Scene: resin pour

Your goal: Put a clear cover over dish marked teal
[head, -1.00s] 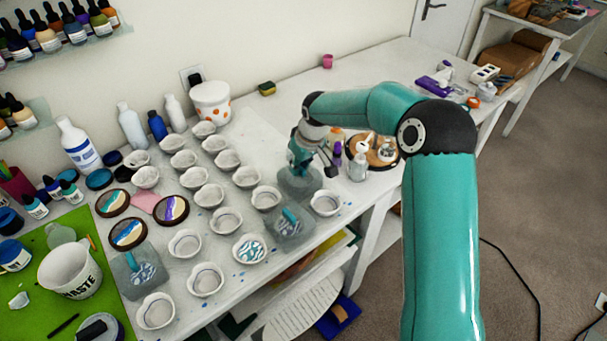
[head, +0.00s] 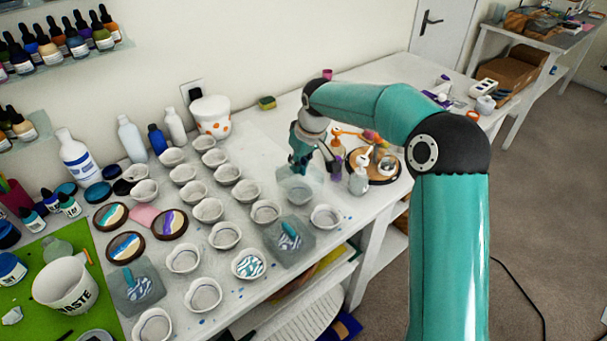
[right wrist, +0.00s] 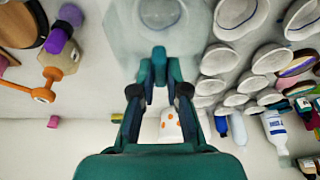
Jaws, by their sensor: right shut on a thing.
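My right gripper (head: 299,164) is shut on the clear cover (head: 296,190), high over the right part of the dish rows. In the right wrist view the fingers (right wrist: 160,72) grip it, and the cover (right wrist: 125,35) has a dish-like round shape behind it. Whether it touches anything below I cannot tell. A white dish with teal swirls (head: 249,264) stands uncovered near the table's front edge. Two other clear covers with teal handles stand over patterned dishes, one at the left (head: 120,300) and one right of the teal-swirled dish (head: 307,249). My left gripper is out of view.
Several plain white dishes (head: 183,258) stand in rows around the teal-swirled dish. A round wooden board (head: 386,169) with small bottles lies right of the held cover. A white pot with orange dots (head: 211,117) and bottles stand behind. The far table surface is mostly free.

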